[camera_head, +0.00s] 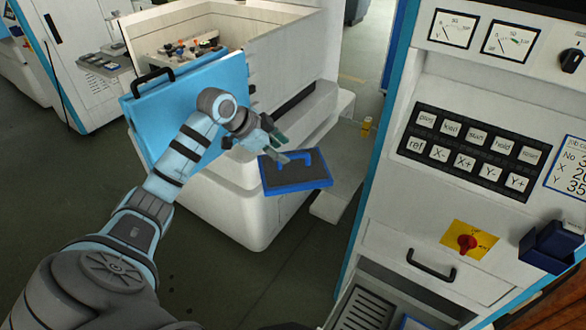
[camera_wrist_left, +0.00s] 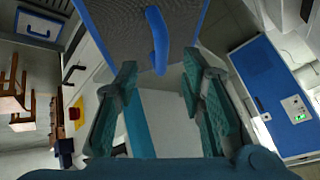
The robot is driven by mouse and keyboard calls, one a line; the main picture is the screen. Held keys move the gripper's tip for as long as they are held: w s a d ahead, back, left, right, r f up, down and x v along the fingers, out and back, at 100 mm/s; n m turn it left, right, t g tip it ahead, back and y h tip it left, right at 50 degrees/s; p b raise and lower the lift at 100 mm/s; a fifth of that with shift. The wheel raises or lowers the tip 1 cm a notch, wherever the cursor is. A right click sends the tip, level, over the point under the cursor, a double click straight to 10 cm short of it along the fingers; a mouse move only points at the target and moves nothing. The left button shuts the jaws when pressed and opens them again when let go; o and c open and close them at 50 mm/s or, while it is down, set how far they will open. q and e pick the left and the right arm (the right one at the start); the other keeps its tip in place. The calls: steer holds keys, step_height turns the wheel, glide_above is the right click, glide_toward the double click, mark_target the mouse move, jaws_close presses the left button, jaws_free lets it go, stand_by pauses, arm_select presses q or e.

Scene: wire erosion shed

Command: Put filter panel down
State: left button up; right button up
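The filter panel (camera_head: 312,183) is a dark flat plate with a blue frame and a blue handle. It shows just right of my left gripper (camera_head: 281,146), in front of the white machine's lower corner. I cannot tell what bears it. In the left wrist view, the panel (camera_wrist_left: 120,30) lies ahead of my left gripper (camera_wrist_left: 160,66). Its blue handle (camera_wrist_left: 159,40) shows between and just beyond the spread fingertips, with a visible gap on each side. My left gripper is open. My right gripper is not in view.
A white machine (camera_head: 230,212) with an open blue door (camera_head: 150,120) stands behind my left arm. At right is a control cabinet (camera_head: 395,220) with buttons, a red switch (camera_head: 467,243) and a drawer handle (camera_head: 432,265). Dark floor is open at left. A wooden stool (camera_wrist_left: 12,95) shows in the left wrist view.

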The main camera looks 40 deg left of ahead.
mark_target(292, 155)
arm_select(q)
steer(key=x, duration=0.6)
steer(key=shift+w+d+f, duration=0.1)
steer(key=shift+w+d, duration=0.15)
steer(key=shift+w, duration=0.1)
steer(key=shift+w+f, duration=0.15)
jaws_close()
